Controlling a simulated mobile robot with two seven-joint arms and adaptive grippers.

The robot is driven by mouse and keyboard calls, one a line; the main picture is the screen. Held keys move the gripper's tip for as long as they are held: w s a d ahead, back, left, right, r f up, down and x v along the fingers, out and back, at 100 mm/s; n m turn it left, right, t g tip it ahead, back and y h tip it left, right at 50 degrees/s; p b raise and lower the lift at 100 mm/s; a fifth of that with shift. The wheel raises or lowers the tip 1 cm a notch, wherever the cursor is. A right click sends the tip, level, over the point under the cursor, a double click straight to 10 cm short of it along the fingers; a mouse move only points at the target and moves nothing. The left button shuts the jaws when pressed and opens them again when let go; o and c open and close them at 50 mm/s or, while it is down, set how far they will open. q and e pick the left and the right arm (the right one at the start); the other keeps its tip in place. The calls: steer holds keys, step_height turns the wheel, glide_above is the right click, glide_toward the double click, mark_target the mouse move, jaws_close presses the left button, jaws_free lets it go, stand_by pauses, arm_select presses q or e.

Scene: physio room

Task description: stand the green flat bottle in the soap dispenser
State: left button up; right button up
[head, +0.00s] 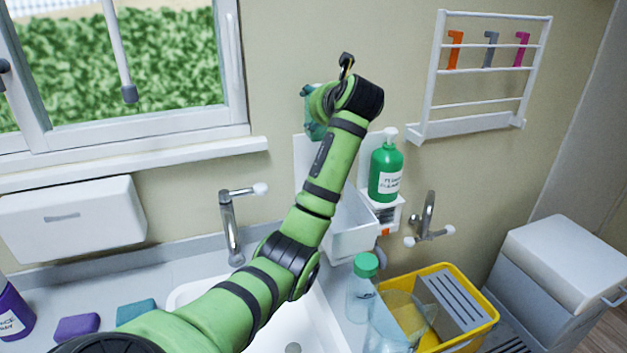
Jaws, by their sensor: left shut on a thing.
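My left arm reaches up across the middle of the head view. Its gripper (328,98) is turned away from me and mostly hidden by its own wrist. A teal-green thing (314,129), which looks like the green flat bottle, shows just left of the wrist, and the gripper is shut on it. Its lower part and tilt are hard to tell. Below it on the wall is the white soap dispenser (352,232), open at the front, with a pale back panel; my forearm hides part of it. The held bottle is above the dispenser. My right gripper is not in view.
A green pump bottle (386,170) stands in a wall bracket just right of the dispenser. Taps (229,225) and a sink (290,325) lie below. A clear bottle with a green cap (361,300) and a yellow crate (487,318) stand at the right. A rack (480,70) hangs above.

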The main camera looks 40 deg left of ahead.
mark_target(317, 141)
arm_select(q)
steer(key=f, duration=0.2)
steer(key=d+f+p, duration=0.1)
steer(key=f, duration=0.4)
steer(key=shift+s+d+f, duration=0.1)
steer(key=shift+s+d, duration=0.15)
steer(key=shift+s, duration=0.15)
steer(key=shift+c, duration=0.6)
steer(key=f, duration=0.3)
steer(key=a+f+p, duration=0.1)
steer(key=f, duration=0.1)
steer(key=shift+w, duration=0.25)
step_height(317, 141, down, 4)
steer(key=shift+d+p, duration=0.1)
steer(key=shift+p, duration=0.3)
steer(key=shift+s, duration=0.1)
steer(key=o, duration=1.5)
steer(key=shift+f, duration=0.15)
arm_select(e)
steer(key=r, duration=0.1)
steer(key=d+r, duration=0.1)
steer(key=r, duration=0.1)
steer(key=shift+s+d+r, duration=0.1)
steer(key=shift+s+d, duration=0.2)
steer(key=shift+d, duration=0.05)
